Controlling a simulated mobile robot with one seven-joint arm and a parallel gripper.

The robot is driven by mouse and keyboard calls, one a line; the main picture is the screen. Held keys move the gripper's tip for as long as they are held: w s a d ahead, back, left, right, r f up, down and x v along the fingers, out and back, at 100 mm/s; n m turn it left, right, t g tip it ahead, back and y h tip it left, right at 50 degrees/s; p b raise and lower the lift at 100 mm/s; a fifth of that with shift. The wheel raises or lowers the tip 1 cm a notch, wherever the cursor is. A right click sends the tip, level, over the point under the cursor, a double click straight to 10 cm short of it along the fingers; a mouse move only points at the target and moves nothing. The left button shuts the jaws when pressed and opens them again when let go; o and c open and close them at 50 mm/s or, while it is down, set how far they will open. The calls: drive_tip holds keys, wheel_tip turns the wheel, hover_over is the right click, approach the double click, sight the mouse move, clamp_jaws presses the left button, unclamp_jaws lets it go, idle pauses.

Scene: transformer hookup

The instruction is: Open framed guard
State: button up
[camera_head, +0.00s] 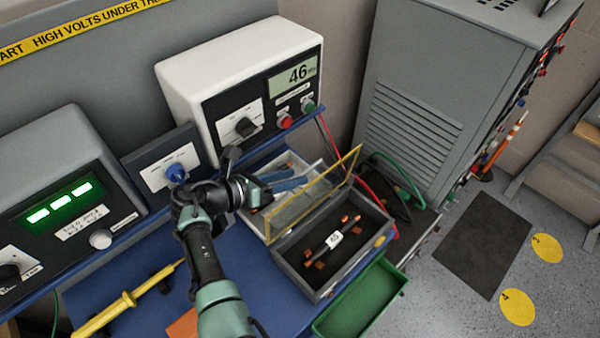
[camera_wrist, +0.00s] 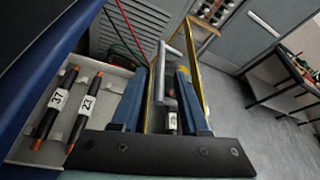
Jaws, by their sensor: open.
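The framed guard (camera_head: 357,153) is a clear panel in a yellow frame. It stands raised and tilted at the back-left edge of a grey box (camera_head: 310,285). Inside the box lies a dark fuse with a white label (camera_head: 334,240). My gripper (camera_head: 305,178) is open behind the guard, at its upper left side. In the wrist view, the open blue fingers of my gripper (camera_wrist: 161,75) are on either side of a grey bar (camera_wrist: 183,97), with the yellow frame (camera_wrist: 199,83) close by. Whether the fingers touch the guard cannot be told.
A pale tray (camera_wrist: 105,83) beside the guard holds fuses labelled 37 (camera_wrist: 57,98) and 21 (camera_wrist: 86,103). A green tray (camera_head: 365,302) lies in front of the box. A white meter (camera_head: 240,75) stands behind. A yellow tool (camera_head: 118,307) lies on the blue bench.

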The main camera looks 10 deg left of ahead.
drive_tip(key=v, duration=0.4)
idle(0.5)
